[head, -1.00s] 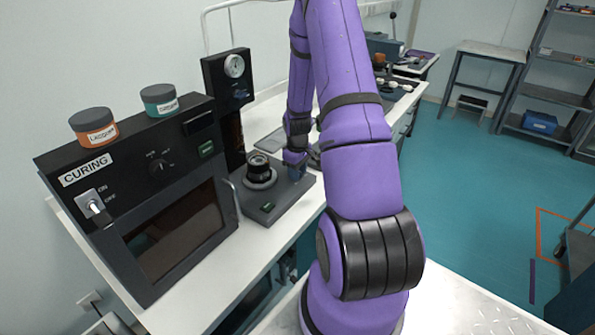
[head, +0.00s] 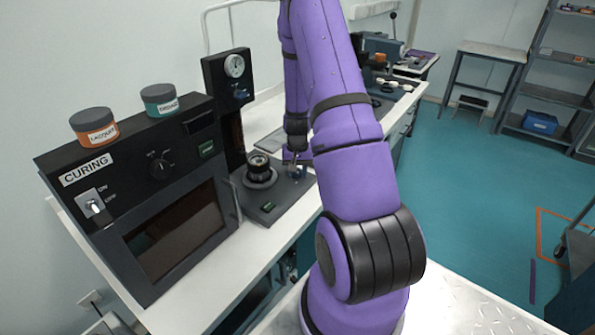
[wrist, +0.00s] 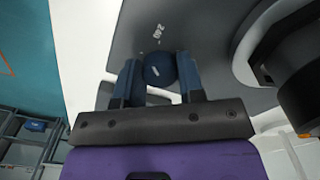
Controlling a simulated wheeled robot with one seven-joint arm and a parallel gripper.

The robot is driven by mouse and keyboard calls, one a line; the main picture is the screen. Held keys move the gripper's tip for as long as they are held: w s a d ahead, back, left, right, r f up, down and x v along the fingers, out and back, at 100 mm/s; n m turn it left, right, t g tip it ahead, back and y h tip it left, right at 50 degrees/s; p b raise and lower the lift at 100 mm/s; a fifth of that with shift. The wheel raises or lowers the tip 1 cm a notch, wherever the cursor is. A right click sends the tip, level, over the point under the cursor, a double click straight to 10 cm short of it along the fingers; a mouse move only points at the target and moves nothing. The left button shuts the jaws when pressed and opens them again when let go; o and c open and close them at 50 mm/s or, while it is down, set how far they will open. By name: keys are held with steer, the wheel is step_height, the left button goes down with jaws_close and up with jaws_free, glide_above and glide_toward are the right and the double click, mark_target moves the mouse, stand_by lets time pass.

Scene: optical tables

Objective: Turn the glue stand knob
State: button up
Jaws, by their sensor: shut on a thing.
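The glue stand has a dark flat base (head: 268,212), a tall black column (head: 213,85) with a white round gauge (head: 234,66), and a black ringed part on a light round seat (head: 260,176). A round dark blue knob (wrist: 158,69) with a pale mark sits on the base beside small white lettering. My gripper (wrist: 159,77) has its two blue fingers on either side of this knob and is shut on it. In the head view my gripper (head: 297,168) is at the base's right side, and the knob is hard to make out there.
A curing oven (head: 170,230) with a lacquer jar (head: 94,126) and a second jar (head: 160,100) on top stands left of the stand. The white bench (head: 185,290) is narrow in front. Open teal floor (head: 470,180) lies to the right.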

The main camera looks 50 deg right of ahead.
steer(key=shift+m, duration=1.7)
steer(key=o, duration=0.9)
step_height(320, 180, up, 11)
steer(key=shift+f, duration=0.1)
